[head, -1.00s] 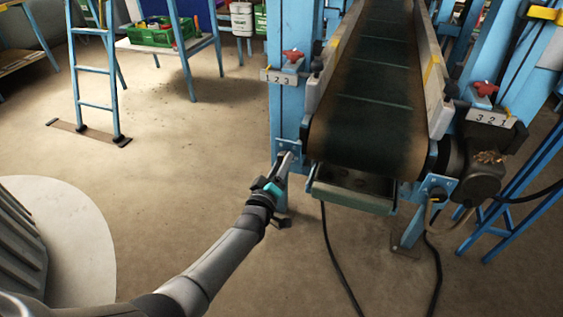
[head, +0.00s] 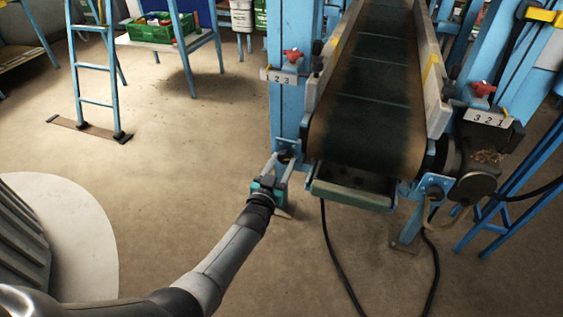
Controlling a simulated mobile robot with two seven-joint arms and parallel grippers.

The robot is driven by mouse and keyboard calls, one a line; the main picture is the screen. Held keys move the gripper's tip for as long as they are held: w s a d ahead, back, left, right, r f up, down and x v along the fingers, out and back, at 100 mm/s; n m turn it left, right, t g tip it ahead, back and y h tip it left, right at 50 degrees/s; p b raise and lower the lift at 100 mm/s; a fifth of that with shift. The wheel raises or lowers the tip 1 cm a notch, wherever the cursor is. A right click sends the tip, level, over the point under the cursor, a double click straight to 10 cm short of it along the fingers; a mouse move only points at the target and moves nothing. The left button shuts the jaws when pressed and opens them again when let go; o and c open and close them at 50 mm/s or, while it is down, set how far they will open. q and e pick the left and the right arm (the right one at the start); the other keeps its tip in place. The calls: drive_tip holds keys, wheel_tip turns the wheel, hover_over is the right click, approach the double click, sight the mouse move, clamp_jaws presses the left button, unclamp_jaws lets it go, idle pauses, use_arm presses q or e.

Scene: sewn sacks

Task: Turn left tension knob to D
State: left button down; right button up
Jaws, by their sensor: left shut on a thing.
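My left gripper (head: 280,163) reaches up to the lower end of the blue post at the conveyor's left front corner. Its two light fingers are side by side and shut on a small dark knob (head: 284,156), which I take to be the left tension knob. The fingers and the teal gripper body hide part of the knob and the plate around it. No letter D or other mark can be read there. My right gripper is not in view.
The conveyor belt (head: 367,115) runs away just right of the gripper, with a green-grey tray (head: 350,195) below its end. Red knobs sit above the number plates on the left (head: 292,54) and right (head: 483,88). Black cables hang to the floor.

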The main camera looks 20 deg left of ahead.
use_arm(q)
drive_tip(key=m, duration=0.3)
drive_tip(key=shift+m, duration=2.9)
drive_tip(key=shift+m+b, duration=0.35)
drive_tip(key=shift+m, duration=0.75)
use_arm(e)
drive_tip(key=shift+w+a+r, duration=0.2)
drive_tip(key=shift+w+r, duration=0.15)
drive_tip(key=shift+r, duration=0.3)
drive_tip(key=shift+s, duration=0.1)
use_arm(q)
drive_tip(key=shift+c, duration=1.8)
unclamp_jaws()
